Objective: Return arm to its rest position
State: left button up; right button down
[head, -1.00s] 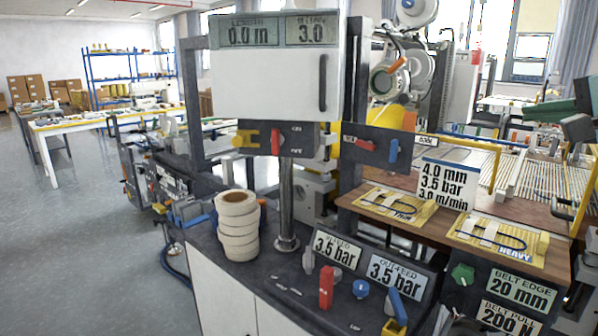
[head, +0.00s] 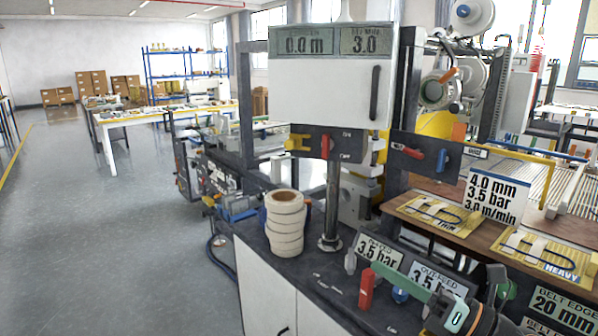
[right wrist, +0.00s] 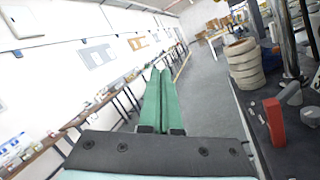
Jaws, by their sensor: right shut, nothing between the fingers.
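My right gripper (head: 378,268) reaches in at the lower right of the head view, with its green fingers pointing left over the front of the machine bench. In the right wrist view the two green fingers (right wrist: 160,74) lie side by side, shut and empty, and point along open floor. In the head view the gripper passes in front of the outfeed pressure sign (head: 428,276) and partly hides it. A red lever (head: 366,290) stands just below the fingers in the picture; I cannot tell the gap. My left gripper is not in view.
A stack of cream rolls (head: 285,222) stands on the dark bench left of a metal post (head: 333,200). The control box (head: 330,85) rises above it. Two yellow sample boards (head: 440,214) (head: 541,252) lie on the wooden shelf. The floor (head: 110,220) at left is clear.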

jog(key=s+d+f+m+t+h+p, duration=0.15)
jog(key=f+m+h, duration=0.35)
jog(key=f+m, duration=0.6)
jog(key=s+d+f+m+t+h, duration=0.25)
jog(key=f+m+h, duration=0.5)
jog(key=m, duration=0.65)
jog(key=s+a+f+m+g+h, duration=0.1)
jog(key=s+a+f+m+g, duration=0.1)
jog(key=s+f+m+g, duration=0.5)
jog(key=s+f+m, duration=0.6)
jog(key=s+f, duration=0.5)
jog(key=f, duration=0.3)
jog(key=shift+h, duration=0.25)
